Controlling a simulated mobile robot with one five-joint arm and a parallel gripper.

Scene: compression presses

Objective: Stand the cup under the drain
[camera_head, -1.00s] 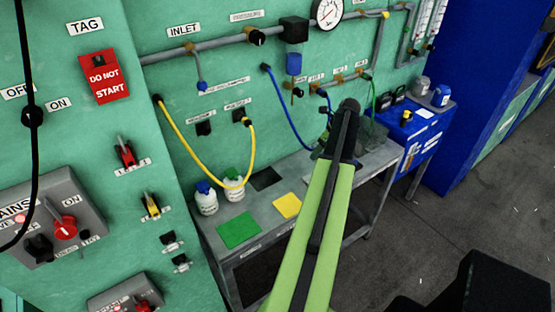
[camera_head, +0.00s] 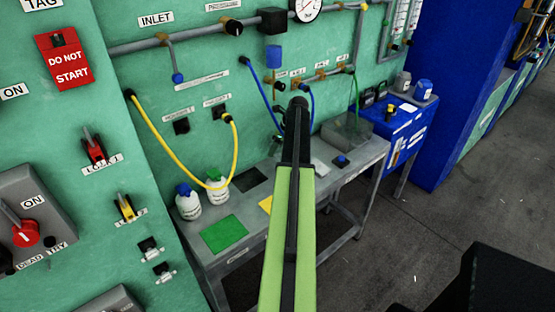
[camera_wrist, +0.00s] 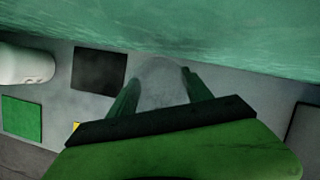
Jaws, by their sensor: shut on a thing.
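A pale, see-through cup (camera_wrist: 162,82) shows between the two green fingers of my gripper (camera_wrist: 161,90) in the wrist view. The fingers are shut on its sides, and the cup is close to the green panel wall. In the head view my gripper is at the far end of my green arm, mostly hidden behind it, and the cup cannot be made out there. The drain itself is too small to tell.
The grey bench (camera_head: 330,187) carries two white bottles (camera_head: 188,202), a green square (camera_head: 224,234), a dark square (camera_head: 251,180) and a clear box (camera_head: 347,130). A yellow hose (camera_head: 160,152) and a blue hose (camera_head: 262,100) hang in front of the panel.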

